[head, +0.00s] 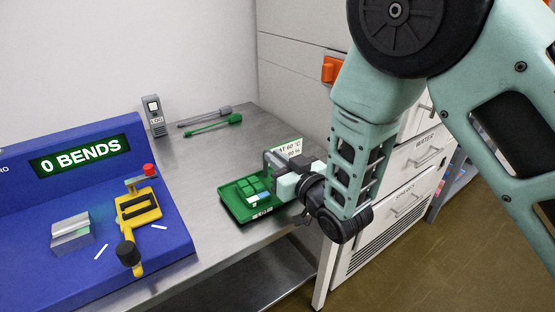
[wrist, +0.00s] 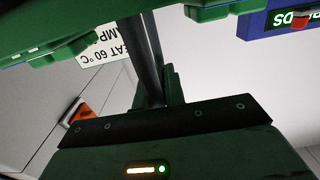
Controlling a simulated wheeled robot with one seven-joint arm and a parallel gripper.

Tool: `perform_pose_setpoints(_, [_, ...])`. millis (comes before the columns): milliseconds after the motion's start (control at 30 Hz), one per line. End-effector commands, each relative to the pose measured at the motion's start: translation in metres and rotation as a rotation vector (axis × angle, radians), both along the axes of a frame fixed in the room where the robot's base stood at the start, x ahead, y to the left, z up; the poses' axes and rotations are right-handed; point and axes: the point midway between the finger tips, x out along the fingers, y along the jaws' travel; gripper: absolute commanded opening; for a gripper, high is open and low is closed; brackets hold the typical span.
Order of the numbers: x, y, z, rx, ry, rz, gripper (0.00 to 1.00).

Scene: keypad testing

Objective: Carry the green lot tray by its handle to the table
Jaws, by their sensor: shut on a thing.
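The green lot tray (head: 235,207) is at the front right of the steel table (head: 200,170), near its front edge. It holds several green square pieces and a pale bluish one, and has a white label on its front. My gripper (head: 273,172) is at the tray's right side, shut on its handle, which my fingers mostly hide. In the wrist view the tray (wrist: 60,45) shows close up along the top, beyond my gripper. I cannot tell whether the tray rests on the table or hangs just above it.
A blue bending station (head: 180,240) with a "0 BENDS" display (head: 80,157) stands at left. A "60 °C" sign (head: 290,147) is behind my gripper. White drawers (head: 412,165) stand at right.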

Motion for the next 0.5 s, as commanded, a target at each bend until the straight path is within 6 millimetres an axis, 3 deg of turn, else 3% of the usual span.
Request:
perform_pose_setpoints(367, [0.0000,-0.0001,-0.0080,-0.002,0.001,0.000,0.00])
perform_pose_setpoints(400, [-0.0002,-0.0002,-0.0093,-0.004,0.004,0.000,0.23])
perform_pose_setpoints(433, [-0.0003,-0.0001,-0.0097,-0.004,0.004,0.000,0.31])
perform_pose_setpoints(500, [-0.0005,-0.0002,-0.0105,-0.005,0.005,0.000,0.33])
